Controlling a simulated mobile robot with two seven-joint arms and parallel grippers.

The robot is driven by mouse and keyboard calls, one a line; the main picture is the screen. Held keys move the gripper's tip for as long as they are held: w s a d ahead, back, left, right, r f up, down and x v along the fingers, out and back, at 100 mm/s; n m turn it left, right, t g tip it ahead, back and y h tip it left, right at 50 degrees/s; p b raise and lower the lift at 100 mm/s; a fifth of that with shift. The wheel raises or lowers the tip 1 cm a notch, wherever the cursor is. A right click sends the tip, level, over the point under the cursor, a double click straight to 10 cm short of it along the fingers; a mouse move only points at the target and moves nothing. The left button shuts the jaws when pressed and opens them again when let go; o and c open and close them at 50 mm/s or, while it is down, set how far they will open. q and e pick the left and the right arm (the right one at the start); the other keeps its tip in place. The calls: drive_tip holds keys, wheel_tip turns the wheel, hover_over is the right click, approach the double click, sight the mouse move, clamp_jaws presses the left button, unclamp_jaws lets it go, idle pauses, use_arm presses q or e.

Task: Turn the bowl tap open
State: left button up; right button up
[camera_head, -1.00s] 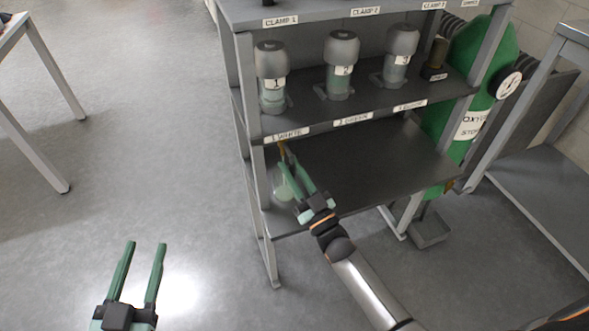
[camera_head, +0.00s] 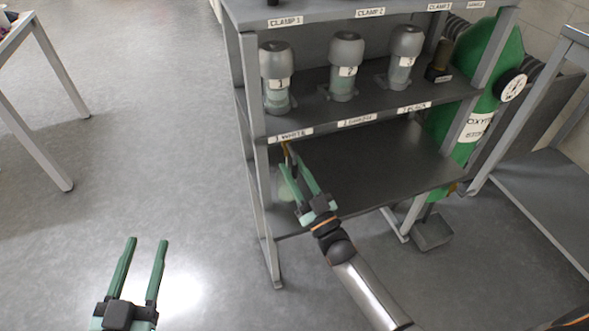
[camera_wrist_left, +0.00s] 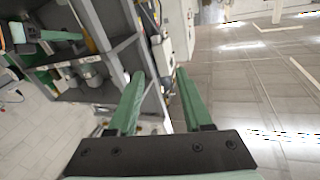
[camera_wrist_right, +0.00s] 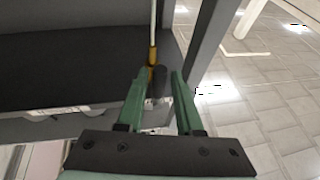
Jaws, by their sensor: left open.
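The tap, with a brass body (camera_wrist_right: 152,57) and a dark handle (camera_wrist_right: 160,84), sits under the middle shelf near the rack's left post. In the head view its brass part (camera_head: 287,150) is small. My right gripper (camera_head: 292,162) reaches in at the lower shelf. In the right wrist view its open fingers (camera_wrist_right: 158,76) stand on either side of the dark handle, with gaps visible. A pale, round, see-through bowl (camera_head: 287,189) is partly hidden behind these fingers. My left gripper (camera_head: 147,241) is open and empty over the floor, left of the rack.
The grey rack (camera_head: 262,215) carries several lidded jars (camera_head: 277,75) on its middle shelf. The lower shelf (camera_head: 385,170) is mostly bare.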

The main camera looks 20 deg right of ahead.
sight(296, 175)
drive_tip(key=shift+s+d+f, duration=0.1)
drive_tip(key=shift+s+f, duration=0.1)
drive_tip(key=shift+s, duration=0.2)
drive_tip(key=v, duration=0.5)
drive_tip(key=shift+p, duration=0.35)
use_arm(q)
drive_tip(key=f, duration=0.2)
drive_tip(key=f+g, duration=0.1)
drive_tip(key=f+g+y, duration=0.1)
drive_tip(key=f, duration=0.1)
drive_tip(key=shift+s+a+f+n, duration=0.15)
drive_tip(key=shift+s+f+n, duration=0.15)
drive_tip(key=shift+s+n, duration=0.1)
use_arm(e)
drive_tip(key=v, duration=0.6)
drive_tip(key=shift+s, duration=0.2)
